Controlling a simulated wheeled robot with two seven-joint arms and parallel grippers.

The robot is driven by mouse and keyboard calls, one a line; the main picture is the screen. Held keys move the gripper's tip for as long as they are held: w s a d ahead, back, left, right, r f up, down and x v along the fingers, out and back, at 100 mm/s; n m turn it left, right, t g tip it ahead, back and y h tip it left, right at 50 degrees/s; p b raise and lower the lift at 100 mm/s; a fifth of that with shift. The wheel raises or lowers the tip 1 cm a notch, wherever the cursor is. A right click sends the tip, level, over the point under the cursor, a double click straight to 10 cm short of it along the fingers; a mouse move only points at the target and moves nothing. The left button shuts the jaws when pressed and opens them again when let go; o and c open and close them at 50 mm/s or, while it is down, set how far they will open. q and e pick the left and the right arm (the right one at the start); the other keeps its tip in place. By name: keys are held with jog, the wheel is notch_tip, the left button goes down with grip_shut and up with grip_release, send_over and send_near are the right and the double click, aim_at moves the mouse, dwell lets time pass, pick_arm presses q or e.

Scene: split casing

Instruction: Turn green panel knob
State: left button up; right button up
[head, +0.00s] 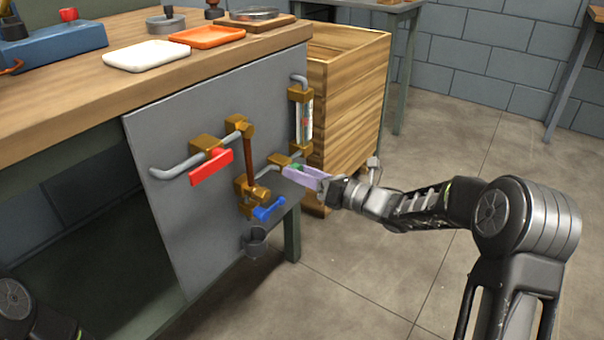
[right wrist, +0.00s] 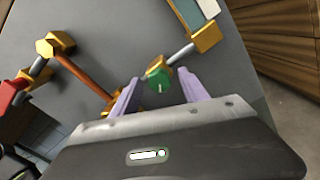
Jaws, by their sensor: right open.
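The green knob (right wrist: 158,80) sits on a brass valve body at the lower right of the grey panel (head: 215,130). In the head view only a little of the green knob (head: 297,167) shows, the rest hidden by my gripper. My right gripper (head: 300,174) has pale purple fingers and is open at the knob. In the right wrist view its two fingers (right wrist: 160,88) stand on either side of the knob, with gaps visible. I cannot tell whether a finger touches it. The left gripper is out of view; part of my left arm shows at the lower left.
A red handle (head: 211,168), a blue handle (head: 269,209), brass fittings and grey pipes stand out from the panel around the knob. A gauge tube (head: 306,118) is above. A wooden crate (head: 345,95) stands behind the panel's right edge. The floor at right is clear.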

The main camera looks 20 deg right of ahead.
jog(key=p+v, duration=0.2)
jog(key=v, duration=0.5)
jog(key=shift+s+d, duration=0.25)
jog(key=shift+s, duration=0.05)
